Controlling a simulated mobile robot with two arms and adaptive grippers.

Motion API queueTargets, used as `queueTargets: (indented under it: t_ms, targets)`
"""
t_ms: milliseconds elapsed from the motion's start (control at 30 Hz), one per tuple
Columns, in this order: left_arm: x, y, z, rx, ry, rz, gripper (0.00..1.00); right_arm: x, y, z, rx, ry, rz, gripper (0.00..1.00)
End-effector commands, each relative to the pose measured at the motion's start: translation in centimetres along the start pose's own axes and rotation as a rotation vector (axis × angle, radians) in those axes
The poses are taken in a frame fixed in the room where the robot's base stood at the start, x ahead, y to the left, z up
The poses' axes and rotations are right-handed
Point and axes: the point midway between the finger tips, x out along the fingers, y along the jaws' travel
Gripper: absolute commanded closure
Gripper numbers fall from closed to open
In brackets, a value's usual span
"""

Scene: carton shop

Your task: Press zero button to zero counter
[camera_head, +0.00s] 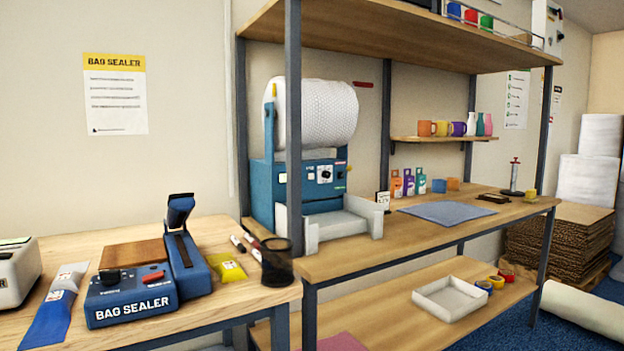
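No zero button or counter can be told for sure in the head view. A blue machine (262,187) with a roll of bubble wrap (318,113) stands on the shelf bench. Its front panel (324,178) has a dial, small buttons and small labels, too small to read. A blue bag sealer (131,301) sits on the left table, with a dark knob and a red switch on its top. A pale device (17,275) is cut off at the left edge, and its front is mostly hidden. Neither of my grippers is in view.
The left table (225,308) also holds a mesh pen cup (277,262), a yellow packet (227,267) and a blue pouch (55,309). A metal post (294,120) stands partly before the blue machine. The bench (370,255) has a blue mat (441,213) and bare room in front.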

Motion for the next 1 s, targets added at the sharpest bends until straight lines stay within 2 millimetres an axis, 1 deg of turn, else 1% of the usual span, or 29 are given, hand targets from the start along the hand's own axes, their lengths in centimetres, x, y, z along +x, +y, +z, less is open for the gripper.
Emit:
queueTargets:
  t_ms: [33,467,1000]
  targets:
    - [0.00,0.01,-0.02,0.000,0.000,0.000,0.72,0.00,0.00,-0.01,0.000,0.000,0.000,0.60]
    - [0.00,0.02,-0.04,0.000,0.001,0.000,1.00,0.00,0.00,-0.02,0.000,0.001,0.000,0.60]
    - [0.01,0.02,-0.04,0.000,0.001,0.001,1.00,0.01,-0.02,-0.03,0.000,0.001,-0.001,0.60]
